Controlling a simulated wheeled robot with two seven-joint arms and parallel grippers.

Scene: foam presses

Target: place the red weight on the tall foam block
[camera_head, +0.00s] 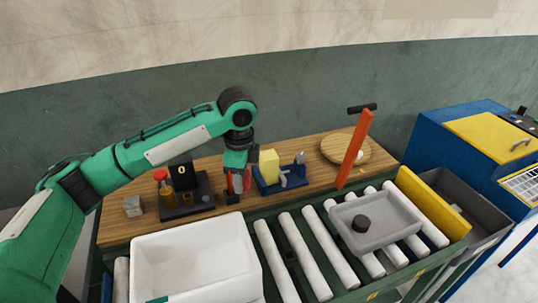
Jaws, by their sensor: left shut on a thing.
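My left gripper (237,187) comes in from the left over the wooden bench and points down. It is shut on a red weight (246,179), which is partly hidden by the fingers. A tall yellow block (269,166), which looks like the foam block, stands upright in a blue holder just right of the gripper. The weight and the block are close but look apart. My right gripper is not in view.
Left of the gripper stands a black stand (190,208) with a red-topped amber piece, beside a grey cube (133,206). A blue holder (266,187), an orange post (354,149) and a round wooden board (331,147) are to the right. A white bin (196,224) and grey tray (395,239) are in front.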

